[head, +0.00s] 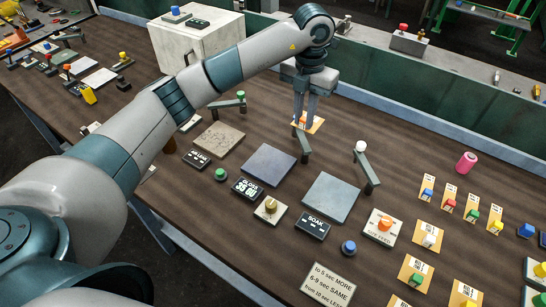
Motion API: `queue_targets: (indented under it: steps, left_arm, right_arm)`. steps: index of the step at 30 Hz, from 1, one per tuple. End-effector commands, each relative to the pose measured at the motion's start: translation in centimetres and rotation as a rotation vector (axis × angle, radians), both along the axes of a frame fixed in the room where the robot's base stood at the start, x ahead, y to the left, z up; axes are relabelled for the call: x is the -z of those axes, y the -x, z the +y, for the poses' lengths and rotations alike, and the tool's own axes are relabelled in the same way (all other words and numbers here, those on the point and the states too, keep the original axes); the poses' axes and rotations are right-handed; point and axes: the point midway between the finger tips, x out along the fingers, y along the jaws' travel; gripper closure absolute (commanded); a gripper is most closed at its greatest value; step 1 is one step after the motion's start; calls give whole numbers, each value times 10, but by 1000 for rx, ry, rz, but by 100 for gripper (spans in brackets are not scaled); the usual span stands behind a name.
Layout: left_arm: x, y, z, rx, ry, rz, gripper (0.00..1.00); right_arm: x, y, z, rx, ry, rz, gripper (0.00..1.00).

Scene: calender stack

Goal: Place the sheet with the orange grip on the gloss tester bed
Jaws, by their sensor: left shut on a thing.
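My left gripper (304,122) is shut at the back middle of the table, its fingers pointing down at a tan sheet (316,124). The plate is bare. My right gripper is out of view.
A tan plate (219,138) and a grey-blue plate (330,197) flank the dark plate. Posts with arms (368,172) stand behind them. Several sheets with coloured grips (429,235) lie at right, near a pink cylinder (466,162). A white box (193,45) stands behind.

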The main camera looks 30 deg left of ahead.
Motion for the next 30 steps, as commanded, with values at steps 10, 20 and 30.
queue_targets:
  steps: [10, 20, 30]
  left_arm:
    - [1, 2, 2, 0, 0, 1, 100]
    - [23, 36, 29, 0, -1, 4, 100]
    - [59, 82, 65, 0, 0, 3, 100]
  right_arm:
    - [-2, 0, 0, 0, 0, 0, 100]
    - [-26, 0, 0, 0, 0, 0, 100]
    - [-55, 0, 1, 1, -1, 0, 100]
